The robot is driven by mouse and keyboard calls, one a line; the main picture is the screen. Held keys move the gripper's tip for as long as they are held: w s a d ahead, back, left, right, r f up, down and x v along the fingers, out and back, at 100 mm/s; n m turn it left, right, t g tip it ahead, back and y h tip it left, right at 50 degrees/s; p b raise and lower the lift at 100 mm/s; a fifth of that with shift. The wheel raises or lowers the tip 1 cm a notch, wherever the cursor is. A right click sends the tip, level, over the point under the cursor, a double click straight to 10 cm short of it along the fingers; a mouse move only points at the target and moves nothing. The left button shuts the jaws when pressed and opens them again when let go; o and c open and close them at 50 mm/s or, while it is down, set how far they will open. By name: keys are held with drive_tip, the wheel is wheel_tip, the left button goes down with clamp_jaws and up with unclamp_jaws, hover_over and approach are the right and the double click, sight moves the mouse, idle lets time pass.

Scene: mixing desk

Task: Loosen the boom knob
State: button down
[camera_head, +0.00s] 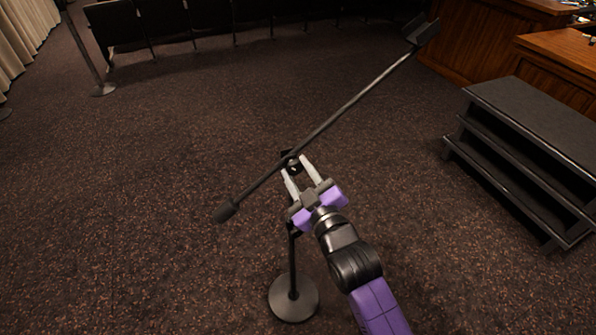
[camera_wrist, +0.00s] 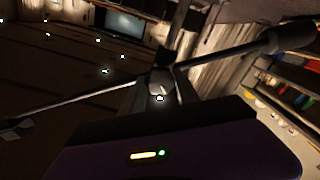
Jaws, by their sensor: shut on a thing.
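The boom stand has a dark round base (camera_head: 293,300) and an upright pole (camera_head: 292,255). Its long boom (camera_head: 350,103) slants from a counterweight (camera_head: 226,212) at lower left to a dark holder (camera_head: 423,32) at upper right. The boom knob (camera_head: 293,166) is at the joint, small and partly hidden by my fingers. My gripper (camera_head: 297,167) reaches the joint from below right, with its two pale fingers shut on the knob. In the wrist view, the knob (camera_wrist: 160,88) is central, with the boom (camera_wrist: 225,55) crossing behind it. The fingers are hard to make out there.
Black steps (camera_head: 530,140) stand at right beside wooden desks (camera_head: 480,40). A row of dark chairs (camera_head: 200,15) and a post with a round foot (camera_head: 103,89) are at the back left. The carpet around the stand is clear.

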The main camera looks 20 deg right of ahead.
drive_tip(key=n+p, duration=0.2)
drive_tip(key=n, duration=0.3)
drive_tip(key=shift+r+n, duration=0.1)
drive_tip(key=shift+n, duration=0.2)
drive_tip(key=shift+n+p, duration=1)
drive_tip(key=shift+n, duration=0.6)
drive_tip(key=c, duration=0.9)
unclamp_jaws()
drive_tip(key=shift+s, duration=0.1)
